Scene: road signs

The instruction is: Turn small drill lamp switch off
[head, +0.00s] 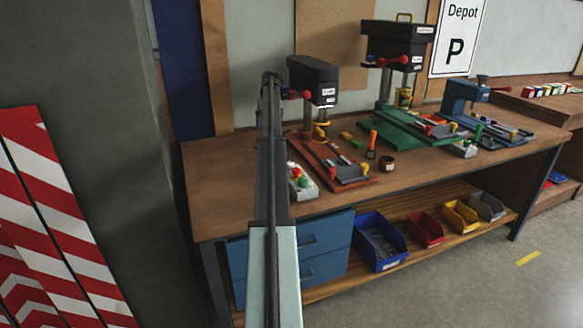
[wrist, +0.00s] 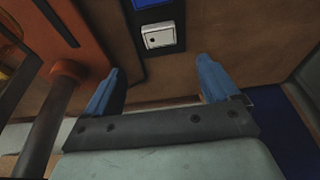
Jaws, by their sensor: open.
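A small dark drill (head: 313,82) with a red knob stands on an orange-red base at the left of the workbench. In the wrist view, a white switch (wrist: 158,36) sits in a black plate on a brown surface, below a blue patch. I cannot tell whether it is on or off. My gripper (wrist: 160,85) is open and empty, its two blue fingers apart. The switch lies beyond the fingertips, nearer the top of the picture, and nothing touches it. In the head view my arm hides the gripper and the switch.
An orange base and round column (wrist: 45,115) stand close at the left of the wrist view. On the workbench (head: 225,190) are a button box (head: 302,182), a larger drill (head: 395,45) and a blue drill (head: 462,95). Coloured bins stand on the lower shelf.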

